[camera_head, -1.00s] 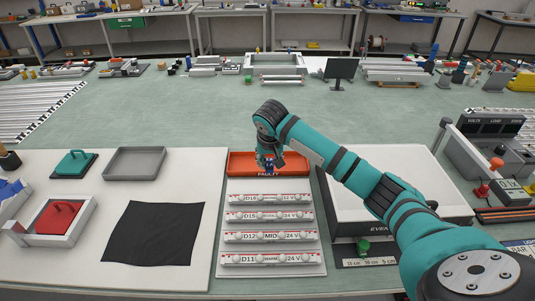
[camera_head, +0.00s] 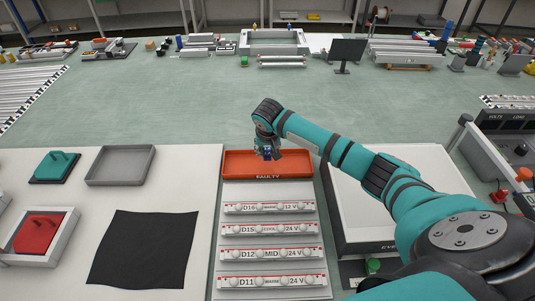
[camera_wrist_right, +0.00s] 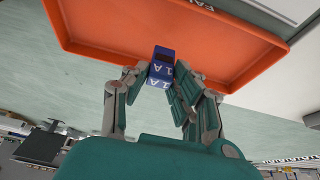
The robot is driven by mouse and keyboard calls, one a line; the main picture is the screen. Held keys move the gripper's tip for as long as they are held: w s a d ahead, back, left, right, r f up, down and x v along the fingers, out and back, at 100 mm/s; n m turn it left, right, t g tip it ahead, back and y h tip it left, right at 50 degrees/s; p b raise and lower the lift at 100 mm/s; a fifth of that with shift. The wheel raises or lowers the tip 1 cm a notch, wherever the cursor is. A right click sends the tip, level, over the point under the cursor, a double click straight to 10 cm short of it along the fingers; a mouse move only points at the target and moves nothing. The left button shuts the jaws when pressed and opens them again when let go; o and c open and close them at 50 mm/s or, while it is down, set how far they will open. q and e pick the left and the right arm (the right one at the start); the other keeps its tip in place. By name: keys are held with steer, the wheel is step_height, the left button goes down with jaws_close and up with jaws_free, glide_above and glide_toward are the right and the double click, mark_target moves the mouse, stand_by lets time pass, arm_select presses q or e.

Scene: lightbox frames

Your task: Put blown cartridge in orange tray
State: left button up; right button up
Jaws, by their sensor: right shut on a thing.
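My right gripper (camera_head: 267,152) is over the orange tray (camera_head: 295,170) marked FAULTY. In the right wrist view the gripper (camera_wrist_right: 163,82) is shut on a small blue cartridge (camera_wrist_right: 161,66) marked 1A. The cartridge is also partly visible in the head view (camera_head: 267,154). The orange tray (camera_wrist_right: 95,25) lies behind the cartridge in the wrist view, and the part of it that shows is empty. I cannot tell whether the cartridge touches the tray floor. My left gripper is not in view.
A white board with several labelled strips (camera_head: 268,254) lies in front of the tray. A flat white-topped box (camera_head: 375,215) stands to the right. A grey tray (camera_head: 120,166), black cloth (camera_head: 143,248), teal block (camera_head: 55,166) and red block (camera_head: 38,234) are at the left.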

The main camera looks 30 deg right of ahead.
mark_target(268, 155)
step_height(268, 155, down, 3)
steer(key=shift+f, duration=0.2)
steer(key=o, duration=0.6)
steer(key=shift+c, duration=0.2)
steer(key=shift+o, duration=1.3)
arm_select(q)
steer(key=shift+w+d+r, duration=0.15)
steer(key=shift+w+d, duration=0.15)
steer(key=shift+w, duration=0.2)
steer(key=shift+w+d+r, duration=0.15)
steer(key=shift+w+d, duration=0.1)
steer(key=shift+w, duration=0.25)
arm_select(e)
steer(key=shift+r, duration=0.1)
steer(key=shift+r, duration=0.15)
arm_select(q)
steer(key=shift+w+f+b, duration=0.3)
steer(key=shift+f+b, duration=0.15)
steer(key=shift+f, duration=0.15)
arm_select(e)
steer(key=v, duration=1.2)
